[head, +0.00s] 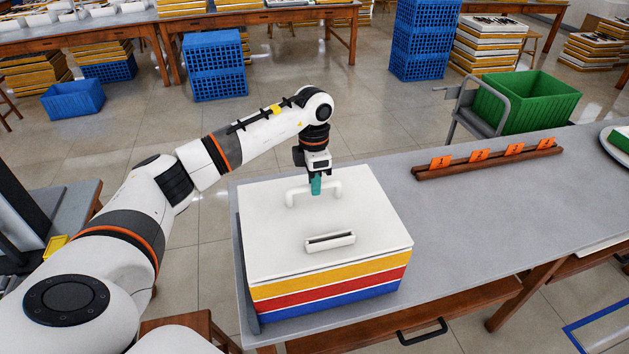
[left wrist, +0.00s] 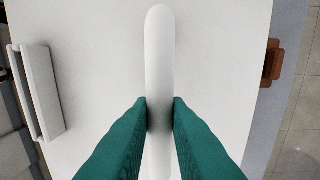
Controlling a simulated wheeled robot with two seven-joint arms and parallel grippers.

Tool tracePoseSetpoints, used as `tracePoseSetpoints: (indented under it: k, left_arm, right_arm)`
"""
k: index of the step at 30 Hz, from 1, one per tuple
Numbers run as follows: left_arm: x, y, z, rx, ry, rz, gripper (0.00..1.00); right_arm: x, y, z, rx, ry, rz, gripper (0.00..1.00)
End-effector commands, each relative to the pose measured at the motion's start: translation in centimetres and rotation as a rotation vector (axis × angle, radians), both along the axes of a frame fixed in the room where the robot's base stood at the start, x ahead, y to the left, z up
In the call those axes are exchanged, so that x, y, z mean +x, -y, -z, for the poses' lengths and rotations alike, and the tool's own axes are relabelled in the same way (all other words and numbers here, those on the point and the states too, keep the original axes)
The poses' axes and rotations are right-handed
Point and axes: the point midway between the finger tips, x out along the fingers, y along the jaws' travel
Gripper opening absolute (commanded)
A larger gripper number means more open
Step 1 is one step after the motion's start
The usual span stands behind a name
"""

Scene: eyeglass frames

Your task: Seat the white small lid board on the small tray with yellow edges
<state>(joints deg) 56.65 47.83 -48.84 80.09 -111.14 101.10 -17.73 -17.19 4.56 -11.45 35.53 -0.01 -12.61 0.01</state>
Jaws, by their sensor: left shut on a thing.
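The white lid board (head: 270,240) lies flat over the stack of trays at the front of the table. The tray with yellow edges (head: 330,280) is the top coloured band, right under a white side band; any gap between board and tray is too small to tell. My left gripper (head: 315,187) points straight down and is shut on the board's far handle. In the left wrist view, its teal fingers (left wrist: 160,115) press both sides of that white handle (left wrist: 159,45). A second white handle (left wrist: 42,92) stands free near the board's front. My right gripper is not in view.
Red (head: 330,293) and blue (head: 330,303) bands lie below the yellow one. A brown rack (head: 480,160) with orange number tags stands right of the stack on the grey table (head: 480,220). A green crate (head: 530,100) is behind the table. The tabletop between stack and rack is clear.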

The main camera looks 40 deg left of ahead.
Motion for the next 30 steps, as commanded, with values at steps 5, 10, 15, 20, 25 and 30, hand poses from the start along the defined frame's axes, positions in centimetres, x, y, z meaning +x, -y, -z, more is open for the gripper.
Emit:
tracePoseSetpoints:
  k: [5,10,15,20,25,30]
  left_arm:
    - [0.01,-0.03,0.53,-0.001,0.001,0.000,0.00]
    - [0.01,-0.02,0.96,0.000,0.000,-0.001,0.00]
    - [0.00,-0.03,1.17,0.000,0.000,0.000,0.00]
    - [-0.01,-0.02,1.16,0.000,0.000,0.000,0.00]
    - [-0.01,-0.03,1.17,0.001,-0.001,0.000,0.19]
    - [-0.01,-0.01,1.17,0.001,-0.001,0.000,0.41]
  right_arm:
    - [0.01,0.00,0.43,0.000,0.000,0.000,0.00]
    - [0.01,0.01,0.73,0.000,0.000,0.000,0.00]
    - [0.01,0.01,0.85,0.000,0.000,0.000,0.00]
    - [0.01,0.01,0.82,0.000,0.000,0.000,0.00]
    - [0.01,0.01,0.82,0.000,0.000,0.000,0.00]
    - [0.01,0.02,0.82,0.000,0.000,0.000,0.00]
